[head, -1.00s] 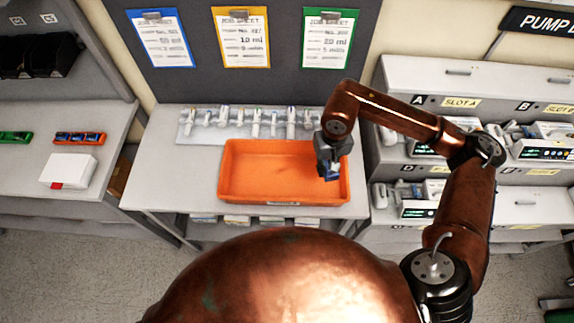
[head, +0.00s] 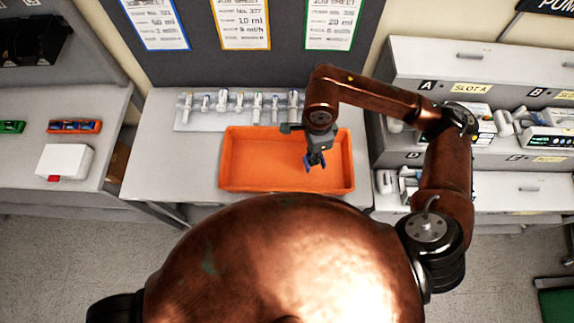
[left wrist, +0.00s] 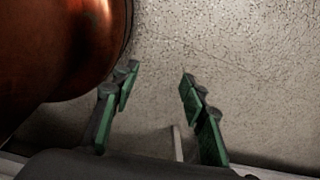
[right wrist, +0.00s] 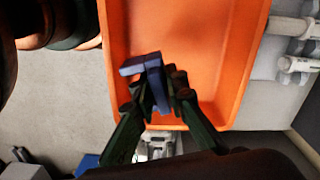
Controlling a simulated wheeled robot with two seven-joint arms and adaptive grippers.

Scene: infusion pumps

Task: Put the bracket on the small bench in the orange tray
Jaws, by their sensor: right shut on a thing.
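The orange tray (head: 240,165) sits on the small bench (head: 160,160) and looks empty inside. My right gripper (head: 316,160) is over the right part of the tray. It is shut on a small blue bracket (right wrist: 148,68), which also shows in the head view (head: 315,159). In the right wrist view the bracket sticks out past the fingertips of the right gripper (right wrist: 158,85), with the tray (right wrist: 210,50) below it. My left gripper (left wrist: 158,85) is open and empty over the speckled floor. It does not show clearly in the head view.
A rack of white clamps (head: 240,105) stands behind the tray. Job sheets (head: 245,22) hang on the panel above. Pump shelves (head: 450,60) stand on the right. A left bench carries a white box (head: 64,162) and an orange holder (head: 75,126).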

